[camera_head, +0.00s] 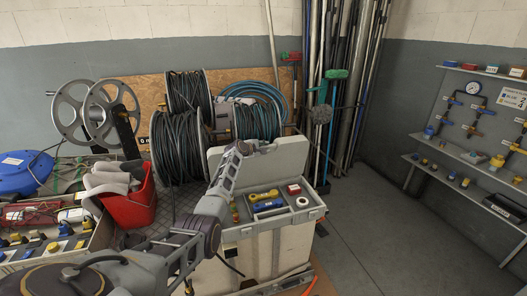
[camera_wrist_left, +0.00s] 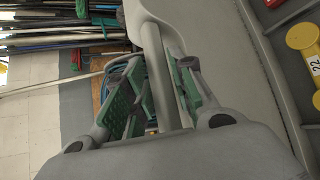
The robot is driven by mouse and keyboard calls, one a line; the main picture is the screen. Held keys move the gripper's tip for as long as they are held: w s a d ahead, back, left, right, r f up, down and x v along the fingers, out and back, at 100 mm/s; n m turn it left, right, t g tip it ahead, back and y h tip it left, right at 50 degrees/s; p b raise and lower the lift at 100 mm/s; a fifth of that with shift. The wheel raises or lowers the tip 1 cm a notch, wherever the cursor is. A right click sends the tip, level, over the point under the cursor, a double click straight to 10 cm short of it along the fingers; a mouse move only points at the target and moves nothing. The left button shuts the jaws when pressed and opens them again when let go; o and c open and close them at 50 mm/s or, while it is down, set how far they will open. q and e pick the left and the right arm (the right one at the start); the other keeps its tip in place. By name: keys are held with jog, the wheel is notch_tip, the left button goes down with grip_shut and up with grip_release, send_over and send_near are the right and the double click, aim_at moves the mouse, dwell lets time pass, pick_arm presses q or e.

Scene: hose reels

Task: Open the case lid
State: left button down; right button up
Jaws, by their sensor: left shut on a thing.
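The case (camera_head: 287,240) is a pale grey box on the floor at the centre of the head view. Its lid (camera_head: 290,158) stands raised at the back, close to upright, and the tray inside is exposed. The exact contact is partly hidden by the gripper body. My right gripper is not in view.
The tray holds a yellow dumbbell-shaped piece (camera_head: 263,195), a blue tool (camera_head: 269,205) and a red box (camera_head: 294,189). Cable reels (camera_head: 178,145) stand behind left, near a red bucket (camera_head: 130,205). Poles lean behind. The floor (camera_head: 385,230) on the right is clear.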

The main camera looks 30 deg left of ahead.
pick_arm(q)
jog(key=shift+f, duration=0.2)
jog(key=c, duration=1.4)
grip_release()
jog(key=shift+o, duration=0.2)
jog(key=shift+a, duration=0.1)
jog(key=shift+s, duration=0.1)
jog(key=v, duration=1.1)
jog(key=shift+s+r, duration=0.25)
jog(key=shift+s, duration=0.05)
